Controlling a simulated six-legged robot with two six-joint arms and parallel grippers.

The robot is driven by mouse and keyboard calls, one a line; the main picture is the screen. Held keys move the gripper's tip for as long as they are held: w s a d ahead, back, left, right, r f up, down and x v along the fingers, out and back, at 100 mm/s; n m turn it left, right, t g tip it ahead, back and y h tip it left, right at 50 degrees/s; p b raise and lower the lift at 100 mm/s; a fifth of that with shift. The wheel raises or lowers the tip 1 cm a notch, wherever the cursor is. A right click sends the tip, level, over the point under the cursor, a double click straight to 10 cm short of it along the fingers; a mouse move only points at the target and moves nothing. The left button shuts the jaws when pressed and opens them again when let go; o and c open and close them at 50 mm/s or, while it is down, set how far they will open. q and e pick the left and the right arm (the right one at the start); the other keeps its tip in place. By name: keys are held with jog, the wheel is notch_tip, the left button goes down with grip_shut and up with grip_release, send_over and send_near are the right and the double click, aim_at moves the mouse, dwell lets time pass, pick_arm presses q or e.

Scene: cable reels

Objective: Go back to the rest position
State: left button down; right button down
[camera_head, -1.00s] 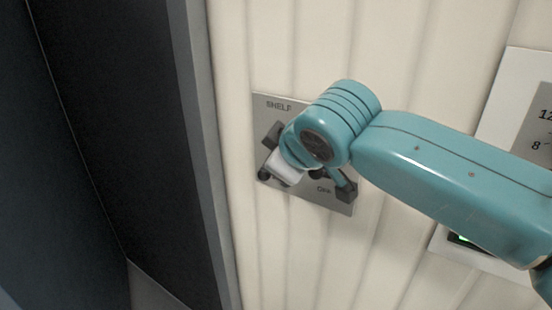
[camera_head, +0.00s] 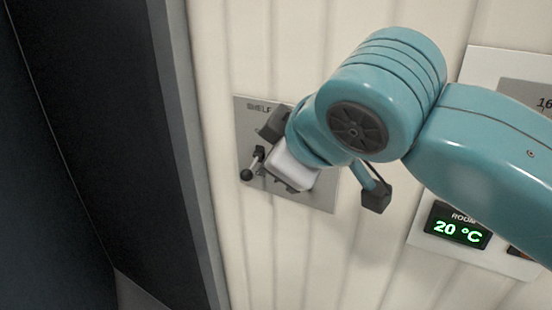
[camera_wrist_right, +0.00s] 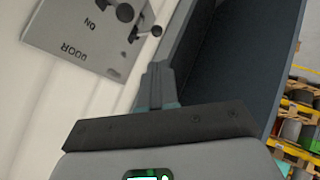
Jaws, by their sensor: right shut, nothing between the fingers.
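My right arm comes in from the right in the head view, in front of the wall. My right gripper (camera_wrist_right: 157,82) is shut with nothing between its fingers in the wrist view. In the head view its white body shows over a grey plate (camera_head: 245,120) marked SHELF, and its fingertips are mostly hidden. A small lever with a black ball knob (camera_head: 247,174) shows on that plate, left of the gripper and apart from it. The wrist view shows a grey plate (camera_wrist_right: 66,45) with upside-down lettering that seems to read DOOR and ON. My left gripper is not in view.
A cream ribbed wall (camera_head: 300,255) carries the plates. A panel at right has a green display (camera_head: 458,226) reading 20 °C. A dark opening with a grey frame (camera_head: 182,150) lies at left. Yellow racking (camera_wrist_right: 300,105) shows at the wrist view's right edge.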

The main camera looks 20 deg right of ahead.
jog(key=shift+w+a, duration=0.1)
jog(key=shift+f, duration=0.2)
jog(key=w+a+f+g+y, duration=0.1)
jog(key=w+a+f+g, duration=0.15)
jog(key=f, duration=0.75)
jog(key=w+a+f+g, duration=0.1)
jog(key=w+a+f, duration=0.3)
jog(key=f, duration=0.5)
notch_tip(320, 180, down, 21)
jog(key=s+m+g+y, duration=0.2)
jog(key=g, duration=0.1)
jog(key=s+d+f+m+g, duration=0.2)
jog(key=s+f+m, duration=0.6)
jog(key=s+f, duration=1)
notch_tip(320, 180, down, 4)
jog(key=shift+s+d+r+m+g+y, duration=0.2)
jog(key=shift+s+d+m+g+y, duration=0.15)
jog(key=shift+g, duration=0.2)
